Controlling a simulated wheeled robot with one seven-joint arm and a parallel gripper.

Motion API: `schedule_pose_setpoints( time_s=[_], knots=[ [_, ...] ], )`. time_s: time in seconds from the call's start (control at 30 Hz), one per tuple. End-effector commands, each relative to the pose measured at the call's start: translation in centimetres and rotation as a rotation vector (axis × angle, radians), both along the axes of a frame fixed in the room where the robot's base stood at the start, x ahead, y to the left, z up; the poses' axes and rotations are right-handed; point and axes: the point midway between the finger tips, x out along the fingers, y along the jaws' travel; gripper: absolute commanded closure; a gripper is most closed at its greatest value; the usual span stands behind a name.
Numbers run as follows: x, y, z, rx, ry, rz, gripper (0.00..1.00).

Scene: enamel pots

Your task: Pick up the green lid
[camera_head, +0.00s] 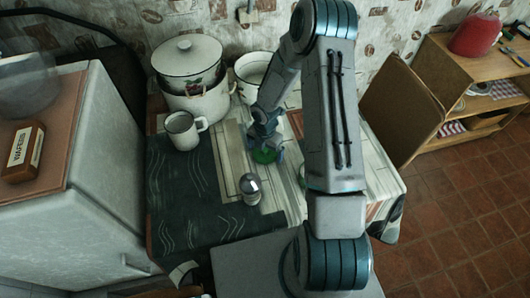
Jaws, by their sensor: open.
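The gripper is open.
White enamel pots (199,103) with a lidded pot (188,57) stand at the back left, beside another white pot (252,68). A white mug (182,130) stands in front. A small shaker (250,188) stands near the dark cloth (180,215).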

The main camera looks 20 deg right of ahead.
Motion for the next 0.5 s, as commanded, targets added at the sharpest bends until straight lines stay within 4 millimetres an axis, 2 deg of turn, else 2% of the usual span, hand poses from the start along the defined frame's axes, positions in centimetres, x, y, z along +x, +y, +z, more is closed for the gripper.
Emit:
schedule_pose_setpoints(
  time_s=[0.17, 0.2, 0.3, 0.33, 0.5],
  knots=[
    [0.02, -0.01, -0.02, 0.001, -0.001, 0.000, 0.00],
    [0.02, -0.01, -0.02, 0.000, 0.000, 0.000, 0.06],
    [0.01, -0.01, -0.01, 0.000, 0.000, 0.000, 0.33],
    [0.01, -0.01, -0.01, 0.000, 0.000, 0.000, 0.40],
    [0.01, 0.00, 0.01, 0.000, 0.000, 0.000, 0.40]
  ],
)
